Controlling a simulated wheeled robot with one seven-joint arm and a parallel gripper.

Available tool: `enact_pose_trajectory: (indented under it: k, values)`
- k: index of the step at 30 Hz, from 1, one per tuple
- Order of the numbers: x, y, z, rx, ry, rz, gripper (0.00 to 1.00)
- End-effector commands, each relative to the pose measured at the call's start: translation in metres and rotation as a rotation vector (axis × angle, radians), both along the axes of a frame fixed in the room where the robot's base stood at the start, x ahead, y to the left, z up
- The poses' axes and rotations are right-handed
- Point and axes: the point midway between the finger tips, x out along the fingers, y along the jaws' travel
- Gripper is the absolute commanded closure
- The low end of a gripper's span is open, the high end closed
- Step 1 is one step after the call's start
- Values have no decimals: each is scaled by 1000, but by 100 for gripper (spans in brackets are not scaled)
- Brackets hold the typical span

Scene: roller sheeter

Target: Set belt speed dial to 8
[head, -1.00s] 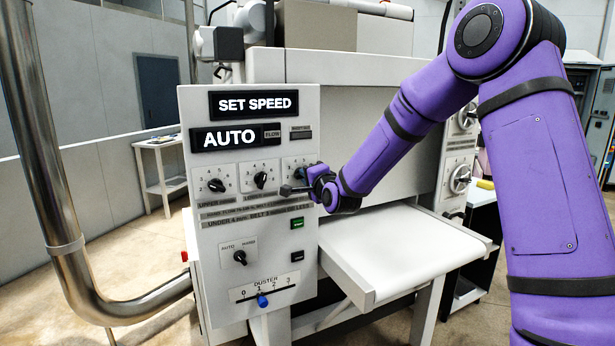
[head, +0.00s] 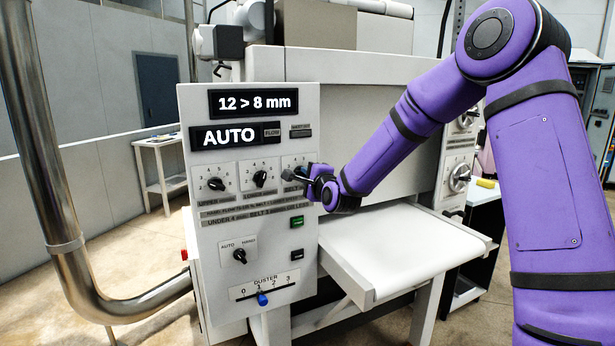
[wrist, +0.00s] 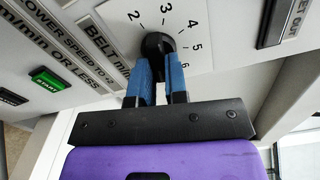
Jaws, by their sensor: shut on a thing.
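The belt speed dial (wrist: 157,43) is a black round knob on a white scale plate, with the numbers 2 to 6 visible around it in the wrist view. My gripper (wrist: 159,68) has its two blue fingers closed on the sides of this knob. The knob's pointer is hidden, so I cannot read its setting. In the head view my gripper (head: 308,180) is at the rightmost dial plate (head: 297,163) of the upper row and covers most of it.
Two similar dials, upper (head: 216,184) and lower (head: 260,178), sit to the left. The upper display (head: 254,103) reads "12 > 8 mm"; the one below (head: 235,137) reads "AUTO". A green START button (wrist: 55,85) lies near the dial. The white belt table (head: 400,245) projects below my arm.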

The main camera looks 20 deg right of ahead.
Motion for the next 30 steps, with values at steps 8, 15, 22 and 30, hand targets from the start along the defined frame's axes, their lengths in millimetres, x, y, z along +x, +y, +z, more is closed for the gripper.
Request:
enact_pose_trajectory:
  k: [8,15,22,30]
  values:
    - [0,-1,-2,0,3,-1,68]
    - [0,0,-1,0,2,-1,61]
    - [-12,-3,0,-1,1,-1,61]
    - [-61,-10,0,-3,1,-1,61]
